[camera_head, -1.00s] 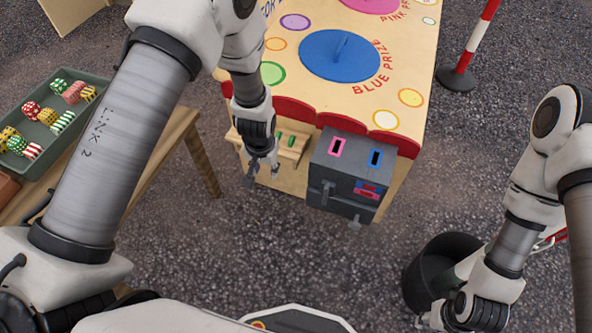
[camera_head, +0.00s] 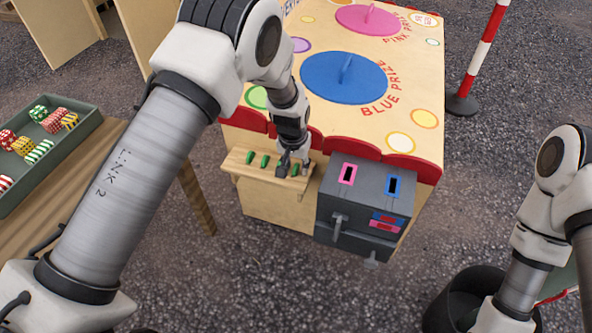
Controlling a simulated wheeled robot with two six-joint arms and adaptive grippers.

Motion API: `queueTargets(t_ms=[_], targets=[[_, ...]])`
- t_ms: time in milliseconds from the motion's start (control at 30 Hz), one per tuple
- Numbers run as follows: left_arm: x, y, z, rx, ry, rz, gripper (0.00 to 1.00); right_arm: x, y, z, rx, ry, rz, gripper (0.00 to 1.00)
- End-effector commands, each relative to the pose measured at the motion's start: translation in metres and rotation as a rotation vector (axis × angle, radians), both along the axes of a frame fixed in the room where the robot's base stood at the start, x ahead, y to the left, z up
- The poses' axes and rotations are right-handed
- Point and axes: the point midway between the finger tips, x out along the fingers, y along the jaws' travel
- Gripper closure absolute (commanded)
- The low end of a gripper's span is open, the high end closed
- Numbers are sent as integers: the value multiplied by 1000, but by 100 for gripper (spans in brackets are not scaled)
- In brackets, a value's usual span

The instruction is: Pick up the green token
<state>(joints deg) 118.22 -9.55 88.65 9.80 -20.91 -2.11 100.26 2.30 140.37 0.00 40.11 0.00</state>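Green tokens stand in a row on a small wooden rack (camera_head: 238,166) fixed to the front of the stall. One green token (camera_head: 250,157) is at the left end and another green token (camera_head: 265,160) is beside it. A further green token (camera_head: 295,169) shows at my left gripper (camera_head: 293,167). The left gripper points down over the right part of the rack. Its fingers look apart, one on each side of that token; I cannot tell whether they touch it. My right arm is at the lower right, and its gripper is out of view.
A grey box (camera_head: 336,205) with pink and blue slots and a lever stands right of the rack. The stall top (camera_head: 310,110) carries a blue disc (camera_head: 345,78) and a pink disc (camera_head: 368,19). A green tray (camera_head: 72,152) of sweets is left. A dark bin (camera_head: 450,308) is lower right.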

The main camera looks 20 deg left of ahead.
Motion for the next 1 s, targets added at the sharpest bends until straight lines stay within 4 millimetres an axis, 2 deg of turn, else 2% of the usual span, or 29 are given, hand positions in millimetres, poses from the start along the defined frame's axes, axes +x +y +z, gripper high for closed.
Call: queueTargets(t_ms=[33, 100, 433, 533, 667, 800, 1000], targets=[[0, 0, 0, 0, 0, 0, 78, 0, 0, 0, 0, 0, 0, 60], [0, 0, 0, 0, 1, 0, 100, 0, 0, 0, 0, 0, 0, 60], [-1, 0, 0, 0, 1, 0, 100, 0, 0, 0, 0, 0, 0, 60], [0, 0, 6, 0, 0, 1, 100, 0, 0, 3, 0, 0, 0, 60], [0, 0, 31, 0, -1, 1, 100, 0, 0, 12, 0, 0, 0, 60], [1, 0, 67, 0, -3, 0, 100, 0, 0, 22, 0, 0, 0, 60], [-4, 1, 110, 0, 0, 2, 100, 0, 0, 38, 0, 0, 0, 60]])
